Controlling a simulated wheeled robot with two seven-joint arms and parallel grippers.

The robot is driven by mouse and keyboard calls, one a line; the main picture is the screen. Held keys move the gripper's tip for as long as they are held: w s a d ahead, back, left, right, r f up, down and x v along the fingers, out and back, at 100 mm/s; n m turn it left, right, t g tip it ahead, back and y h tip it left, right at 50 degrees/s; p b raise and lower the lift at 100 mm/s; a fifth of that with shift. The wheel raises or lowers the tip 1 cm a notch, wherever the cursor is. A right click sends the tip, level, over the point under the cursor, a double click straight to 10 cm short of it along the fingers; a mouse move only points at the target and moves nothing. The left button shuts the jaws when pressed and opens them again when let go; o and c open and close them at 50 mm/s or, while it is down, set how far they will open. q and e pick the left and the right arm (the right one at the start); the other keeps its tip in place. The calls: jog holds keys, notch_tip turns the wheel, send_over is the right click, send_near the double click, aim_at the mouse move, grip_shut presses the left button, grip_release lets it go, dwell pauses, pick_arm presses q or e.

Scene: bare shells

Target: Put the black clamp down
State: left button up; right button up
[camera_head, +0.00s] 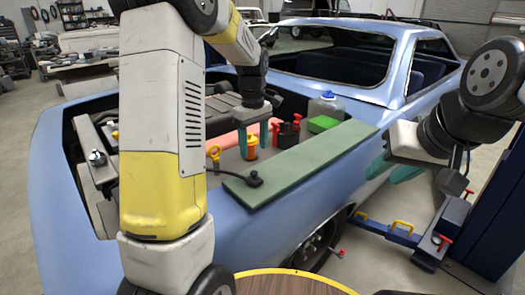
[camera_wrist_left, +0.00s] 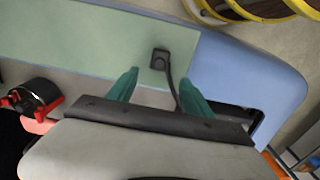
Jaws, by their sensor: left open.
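The black clamp (camera_head: 254,179) lies on the green mat (camera_head: 310,160) over the blue car's fender, with its black cable trailing from it. In the left wrist view the clamp (camera_wrist_left: 160,58) lies on the mat just beyond my fingertips, and nothing grips it. My left gripper (camera_head: 257,138) is open and empty, with its teal fingers hanging above the engine bay side of the mat, behind the clamp in the head view. It also shows in the left wrist view (camera_wrist_left: 158,88). My right gripper (camera_head: 397,170) hangs outside the fender, its finger gap unclear.
A yellow-topped orange cap (camera_head: 251,147), a yellow ring handle (camera_head: 214,152), a red-and-black part (camera_head: 289,131) and a blue-capped jug (camera_head: 326,108) stand in the engine bay. A blue lift arm (camera_head: 390,232) lies low at right. The mat's far right part is clear.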

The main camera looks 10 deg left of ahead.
pick_arm(q)
jog(key=s+r+m+t+h, duration=0.1)
jog(key=s+r+m+t, duration=0.25)
jog(key=s+r, duration=0.6)
jog(key=s+d+r+m+t+h, duration=0.1)
jog(key=s+m, duration=0.6)
jog(key=s, duration=0.7)
jog(key=shift+s+d+r+t, duration=0.2)
jog(key=shift+s+d+t, duration=0.2)
jog(key=shift+d+t, duration=0.35)
jog(key=shift+a+m, duration=0.15)
jog(key=shift+m, duration=0.1)
jog(key=shift+c, duration=0.2)
